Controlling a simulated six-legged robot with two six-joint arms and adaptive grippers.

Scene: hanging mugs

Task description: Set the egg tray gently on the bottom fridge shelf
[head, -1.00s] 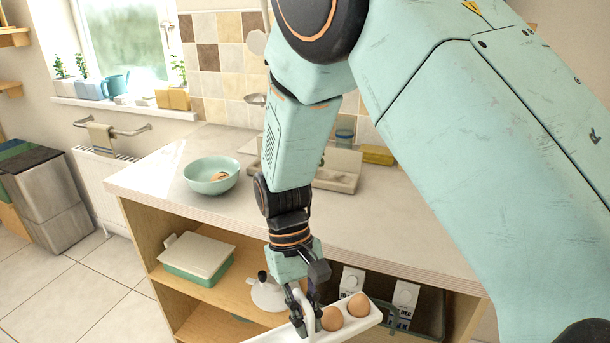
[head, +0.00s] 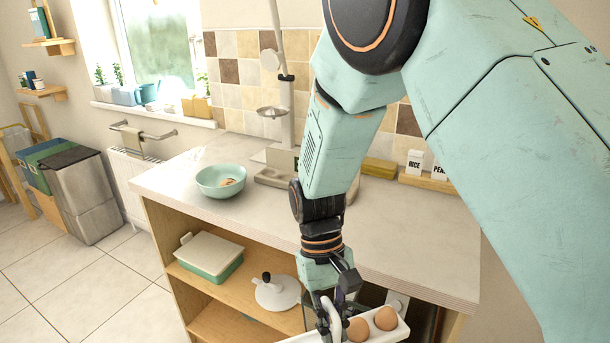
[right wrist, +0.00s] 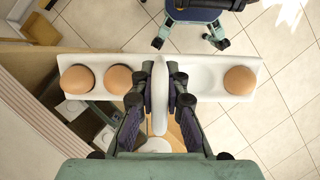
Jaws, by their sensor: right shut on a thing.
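A white egg tray (head: 399,333) with brown eggs hangs from my right gripper (head: 330,316) at the bottom of the head view. The right gripper is shut on the tray's white upright handle. In the right wrist view, the tray (right wrist: 205,78) spans the picture, with two eggs (right wrist: 97,79) left of the handle (right wrist: 159,95) and one egg (right wrist: 240,80) to the right. The wrist gripper's fingers (right wrist: 159,80) close on the handle from both sides. No fridge shelf can be made out. My left gripper is not in view.
A counter (head: 400,225) stands behind the tray, with a mint bowl (head: 221,181) on top. Its open wooden shelves hold a lidded green dish (head: 208,256) and a white lid (head: 277,292). Tiled floor (head: 70,280) is clear at the left.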

